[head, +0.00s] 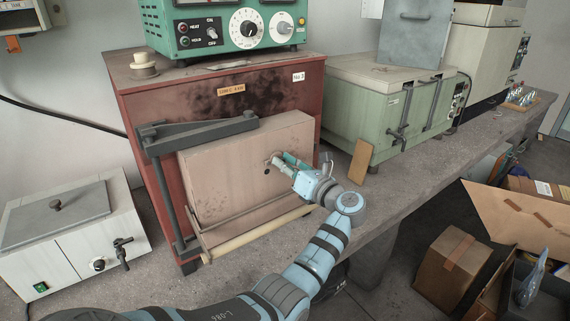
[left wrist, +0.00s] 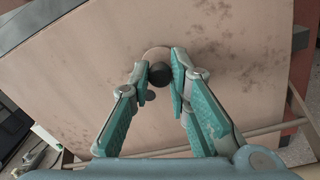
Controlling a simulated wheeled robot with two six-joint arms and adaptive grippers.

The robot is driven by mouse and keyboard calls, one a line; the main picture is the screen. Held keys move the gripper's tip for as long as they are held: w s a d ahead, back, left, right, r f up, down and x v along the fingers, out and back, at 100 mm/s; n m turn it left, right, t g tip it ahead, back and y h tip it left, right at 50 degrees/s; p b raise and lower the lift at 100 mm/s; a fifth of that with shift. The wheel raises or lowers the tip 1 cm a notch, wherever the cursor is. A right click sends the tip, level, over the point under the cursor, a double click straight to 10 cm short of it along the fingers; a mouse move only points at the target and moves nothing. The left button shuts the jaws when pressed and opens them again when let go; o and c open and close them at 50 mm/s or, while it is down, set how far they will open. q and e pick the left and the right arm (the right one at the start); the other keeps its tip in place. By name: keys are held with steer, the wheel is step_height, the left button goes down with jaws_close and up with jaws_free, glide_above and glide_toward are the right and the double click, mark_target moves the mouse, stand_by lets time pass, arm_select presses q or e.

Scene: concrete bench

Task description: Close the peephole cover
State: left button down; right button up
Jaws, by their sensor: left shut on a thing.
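The peephole cover (left wrist: 153,52) is a small pinkish round disc on the pale front door (head: 215,185) of a red furnace. Its black knob (left wrist: 160,74) sits between the fingertips of my left gripper (left wrist: 160,68), which is shut on it. The dark round peephole (left wrist: 150,96) shows just below the knob, uncovered by the disc. In the head view the peephole (head: 267,171) is a dark spot beside my left gripper (head: 280,160). The gripper partly hides the cover there. My right gripper is in neither view.
A grey hinge arm (head: 200,127) and a pale bar (head: 260,232) flank the door. A white box (head: 75,240) stands at left. A small tan board (head: 360,161) leans near a green furnace (head: 385,110) at right.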

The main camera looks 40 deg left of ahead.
mark_target(267, 171)
arm_select(q)
steer(key=f+m+p, duration=0.1)
steer(key=m+p, duration=0.1)
steer(key=m, duration=0.3)
steer(key=s+f+m+p, duration=0.1)
steer(key=m+p, duration=0.1)
steer(key=m, duration=0.3)
steer(key=m+p, duration=0.3)
steer(key=m, duration=0.1)
steer(key=shift+s+a+f+m+t, duration=0.25)
steer(key=shift+s+f+m+t, duration=0.1)
steer(key=shift+f+m+t, duration=0.05)
steer(key=m+p, duration=0.2)
steer(key=m, duration=0.1)
steer(key=s+m+p, duration=0.1)
steer(key=m, duration=0.1)
steer(key=shift+s+a+f, duration=0.1)
steer(key=shift+a+f, duration=0.1)
steer(key=shift+f, duration=0.2)
steer(key=c, duration=1.5)
jaws_free()
